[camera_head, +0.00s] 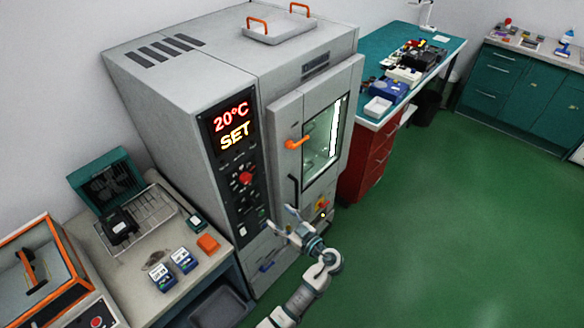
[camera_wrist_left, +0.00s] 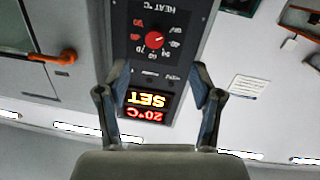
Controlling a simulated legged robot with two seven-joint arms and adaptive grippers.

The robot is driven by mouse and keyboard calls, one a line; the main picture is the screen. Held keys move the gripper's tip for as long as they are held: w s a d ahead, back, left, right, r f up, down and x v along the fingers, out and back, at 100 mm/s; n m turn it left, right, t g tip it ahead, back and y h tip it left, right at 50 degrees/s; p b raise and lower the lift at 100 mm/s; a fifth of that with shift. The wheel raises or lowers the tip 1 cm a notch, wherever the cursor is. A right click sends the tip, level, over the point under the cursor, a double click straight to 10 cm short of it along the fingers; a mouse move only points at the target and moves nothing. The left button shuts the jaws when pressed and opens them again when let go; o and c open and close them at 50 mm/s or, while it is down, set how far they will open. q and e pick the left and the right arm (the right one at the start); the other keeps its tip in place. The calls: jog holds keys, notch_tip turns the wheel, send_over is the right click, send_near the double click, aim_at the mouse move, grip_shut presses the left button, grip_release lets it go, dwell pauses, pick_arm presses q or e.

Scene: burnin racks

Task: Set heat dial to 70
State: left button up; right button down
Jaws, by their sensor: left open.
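The heat dial (camera_head: 246,178) is a red knob on the dark control panel of a grey oven. It shows upside down in the left wrist view (camera_wrist_left: 154,40), under a HEAT °C label, with numbers around it. A pale mark is on the knob, but the value it points at is too small to tell. The display (camera_head: 232,126) above it reads 20°C and SET. My left gripper (camera_head: 279,219) is open and empty, in front of the oven, lower and to the right of the dial. In the wrist view its fingers (camera_wrist_left: 160,70) stand apart, with nothing between them.
The oven door with its orange handle (camera_head: 297,143) is right of the panel. A bench (camera_head: 122,280) with small boxes and a wire tray stands left. A red drawer cabinet (camera_head: 376,163) stands right of the oven. Green floor (camera_head: 450,240) at right is clear.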

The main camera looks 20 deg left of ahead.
pick_arm(q)
notch_tip(320, 180, up, 2)
jog(key=n, duration=0.1)
jog(key=p, duration=0.4)
send_near(247, 181)
jog(key=w, duration=0.1)
jog(key=shift+y, duration=0.3)
jog(key=x, duration=0.3)
jog(key=p+x, duration=0.1)
jog(key=x, duration=0.3)
jog(key=shift+s+a+f, duration=0.15)
jog(key=shift+a, duration=0.15)
jog(key=shift+w+a+f, duration=0.2)
jog(key=shift+w+a, duration=0.05)
jog(key=shift+a, duration=0.3)
jog(key=shift+d+r, duration=0.1)
jog(key=shift+d, duration=0.2)
jog(key=shift+c, duration=0.2)
jog(key=shift+d, duration=0.2)
jog(key=c, duration=0.8)
jog(key=shift+s+r, duration=0.1)
jog(key=c, duration=0.3)
jog(key=shift+a, duration=0.1)
